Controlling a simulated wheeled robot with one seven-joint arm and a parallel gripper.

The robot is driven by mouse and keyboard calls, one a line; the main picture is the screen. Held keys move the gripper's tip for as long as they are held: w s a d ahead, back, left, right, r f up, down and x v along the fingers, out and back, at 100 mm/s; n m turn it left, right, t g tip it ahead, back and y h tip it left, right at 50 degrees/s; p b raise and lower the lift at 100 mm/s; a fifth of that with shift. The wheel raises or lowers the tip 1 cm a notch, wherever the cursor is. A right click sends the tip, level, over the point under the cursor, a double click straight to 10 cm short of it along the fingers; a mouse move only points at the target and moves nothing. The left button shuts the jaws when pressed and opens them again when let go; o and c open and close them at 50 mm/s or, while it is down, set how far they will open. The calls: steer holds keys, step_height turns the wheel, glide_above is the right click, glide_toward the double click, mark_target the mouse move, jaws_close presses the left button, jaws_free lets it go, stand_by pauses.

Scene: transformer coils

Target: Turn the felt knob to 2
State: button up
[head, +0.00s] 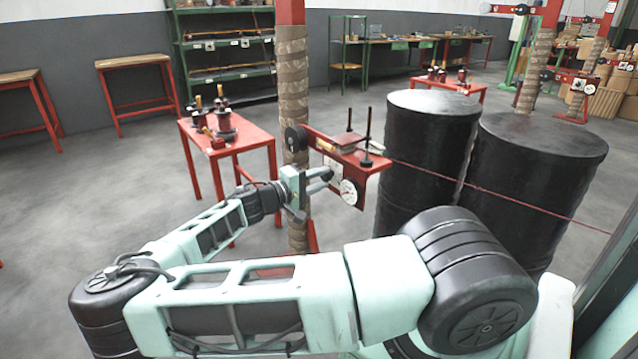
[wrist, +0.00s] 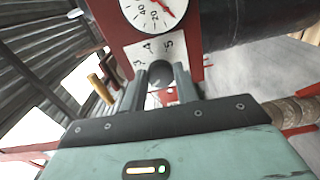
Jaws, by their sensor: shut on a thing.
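The felt knob (wrist: 160,70) is a dark round piece below a white scale plate (wrist: 148,49) in the wrist view. The figures 3, 4 and 5 show on the plate, tilted in the picture. My gripper (wrist: 161,82) has its two grey fingers on either side of the knob and is shut on it. I cannot see a pointer mark on the knob. In the head view, my gripper (head: 326,180) is at the red tension device (head: 345,157), beside its white dial (head: 349,191). I cannot make out the knob there.
A round gauge (wrist: 152,10) with a red needle sits above the scale plate. Two large black drums (head: 427,150) stand right of the device. A red line (head: 490,190) runs past them. A wrapped post (head: 293,90) and a red table (head: 240,142) stand to the left.

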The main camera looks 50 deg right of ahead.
steer(key=shift+f+m, duration=0.1)
steer(key=shift+m, duration=0.4)
steer(key=o, duration=1)
steer(key=shift+c, duration=0.2)
steer(key=v, duration=1.7)
steer(key=shift+a+b, duration=0.25)
steer(key=shift+b, duration=0.2)
steer(key=shift+s, duration=0.1)
